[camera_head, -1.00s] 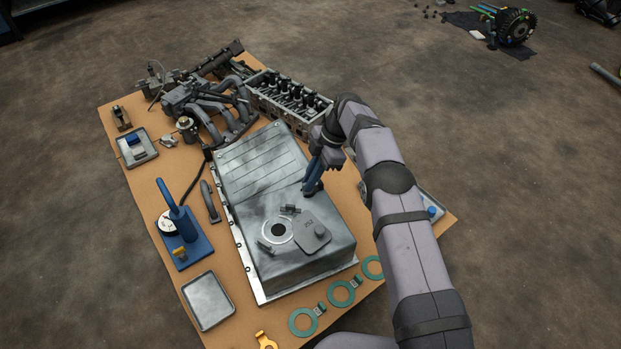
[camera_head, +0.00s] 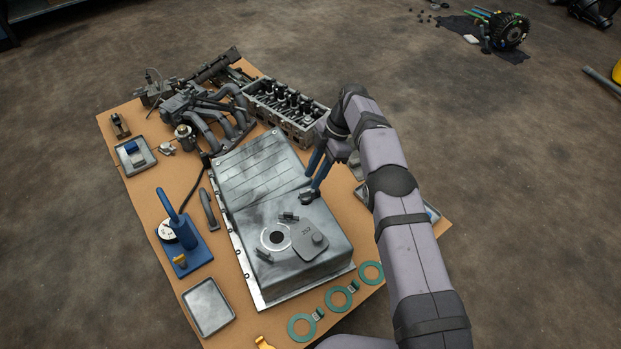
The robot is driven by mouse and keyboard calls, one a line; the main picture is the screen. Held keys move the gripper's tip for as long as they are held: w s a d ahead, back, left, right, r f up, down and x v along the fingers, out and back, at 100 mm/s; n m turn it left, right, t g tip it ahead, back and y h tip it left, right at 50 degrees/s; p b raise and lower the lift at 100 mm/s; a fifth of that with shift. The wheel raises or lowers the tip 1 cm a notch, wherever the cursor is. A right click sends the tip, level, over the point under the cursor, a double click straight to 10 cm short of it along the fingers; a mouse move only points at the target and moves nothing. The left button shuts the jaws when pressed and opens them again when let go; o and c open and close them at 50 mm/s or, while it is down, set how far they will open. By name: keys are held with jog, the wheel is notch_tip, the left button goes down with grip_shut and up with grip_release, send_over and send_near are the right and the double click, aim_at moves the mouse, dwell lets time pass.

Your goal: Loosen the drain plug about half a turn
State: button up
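The metal oil pan (camera_head: 262,180) lies on the work board with its flat bottom up. My gripper (camera_head: 309,196) reaches down from the right to the pan's raised part, near its right edge. Its two blue fingers show side by side, with dark tips low against the pan. A small dark piece sits at the tips; I cannot tell whether it is the drain plug or part of the fingers, nor whether the fingers grip it. On the pan are a round dark hole with a pale ring (camera_head: 275,237) and a grey plate with a round knob (camera_head: 310,241).
A cylinder head (camera_head: 285,108) and manifold parts (camera_head: 205,110) stand behind the pan. A blue hand tool on a base (camera_head: 184,240) and an empty tray (camera_head: 208,307) are left. Green ring gaskets (camera_head: 338,299) lie in front. Small dark pieces (camera_head: 288,216) lie on the pan.

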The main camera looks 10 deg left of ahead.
jog(key=shift+w+d+r, duration=0.1)
jog(key=shift+d+r, duration=0.2)
jog(key=shift+r, duration=0.3)
